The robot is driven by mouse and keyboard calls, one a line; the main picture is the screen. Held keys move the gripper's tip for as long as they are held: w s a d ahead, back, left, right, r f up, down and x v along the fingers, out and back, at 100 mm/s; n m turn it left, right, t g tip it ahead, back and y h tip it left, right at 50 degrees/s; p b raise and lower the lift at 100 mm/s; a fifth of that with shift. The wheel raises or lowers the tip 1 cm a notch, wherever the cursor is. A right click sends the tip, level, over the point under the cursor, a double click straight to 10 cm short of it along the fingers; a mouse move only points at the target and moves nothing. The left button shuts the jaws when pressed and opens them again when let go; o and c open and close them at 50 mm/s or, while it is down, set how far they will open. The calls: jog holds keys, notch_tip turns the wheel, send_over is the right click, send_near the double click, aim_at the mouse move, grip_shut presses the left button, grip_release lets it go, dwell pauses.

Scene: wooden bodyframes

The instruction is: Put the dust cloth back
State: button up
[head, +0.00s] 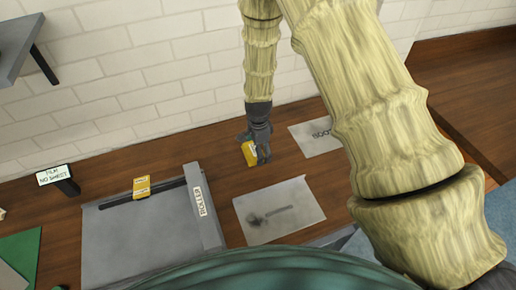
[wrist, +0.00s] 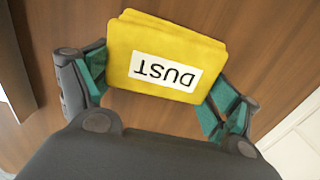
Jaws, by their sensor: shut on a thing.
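The yellow dust cloth (wrist: 165,57) is folded and carries a white "DUST" label, upside down in the wrist view. My gripper (wrist: 160,92) is shut on it, with a green-padded finger at each side of the cloth. In the head view my gripper (head: 256,150) holds the cloth (head: 249,154) over the brown wooden worktop (head: 160,172), near the white wall. I cannot tell whether the cloth touches the wood.
A grey board labelled "ROLLER" (head: 150,235) lies left of my gripper, with a yellow item (head: 141,188) on its dark slot. A grey sheet with a dark silhouette (head: 280,212) lies in front. A "BOOT" sheet (head: 314,139) lies right. A "FILM NO SWEET" sign (head: 55,175) stands far left.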

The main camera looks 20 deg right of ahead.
jog(key=shift+f, duration=0.15)
jog(key=o, duration=0.8)
jog(key=shift+r, duration=0.25)
jog(key=shift+r+b, duration=2)
jog(key=shift+r, duration=3.95)
